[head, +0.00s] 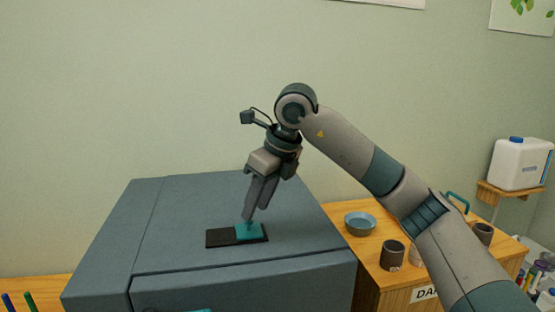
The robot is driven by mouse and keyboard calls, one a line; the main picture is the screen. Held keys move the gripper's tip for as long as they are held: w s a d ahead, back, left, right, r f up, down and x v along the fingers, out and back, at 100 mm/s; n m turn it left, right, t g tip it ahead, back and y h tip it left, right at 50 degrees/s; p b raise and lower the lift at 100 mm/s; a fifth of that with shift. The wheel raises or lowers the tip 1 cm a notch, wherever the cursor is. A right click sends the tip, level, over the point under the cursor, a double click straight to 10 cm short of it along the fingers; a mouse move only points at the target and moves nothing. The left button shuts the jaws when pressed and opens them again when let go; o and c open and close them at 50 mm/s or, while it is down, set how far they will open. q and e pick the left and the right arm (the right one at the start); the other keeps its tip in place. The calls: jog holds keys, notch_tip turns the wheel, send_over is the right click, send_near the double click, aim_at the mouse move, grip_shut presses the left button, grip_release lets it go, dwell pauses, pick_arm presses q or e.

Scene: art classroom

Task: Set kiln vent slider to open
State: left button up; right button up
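The kiln (185,215) is a large blue-grey box at the lower middle of the head view. On its top lies a dark vent track (221,239) with a teal slider (249,234) at its right end; the track's left part is bare. A small teal knob stands up from the slider. My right gripper (250,216) points down at the knob, its fingertips at or just above it. The fingers look close together; I cannot tell whether they grip the knob. My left gripper is not in view.
Right of the kiln, a wooden counter (340,216) holds a blue bowl (360,223), a dark cup (392,255) and other cups, partly behind my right arm. A white jug (520,163) stands on a small shelf at far right. The kiln top is otherwise clear.

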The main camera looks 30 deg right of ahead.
jog(key=b+v, duration=0.2)
jog(key=v, duration=1.2)
jog(key=shift+s+r+b, duration=0.2)
jog(key=shift+s+b, duration=0.05)
jog(key=shift+b, duration=0.05)
jog(key=shift+d+f, duration=0.1)
jog(key=shift+d, duration=0.05)
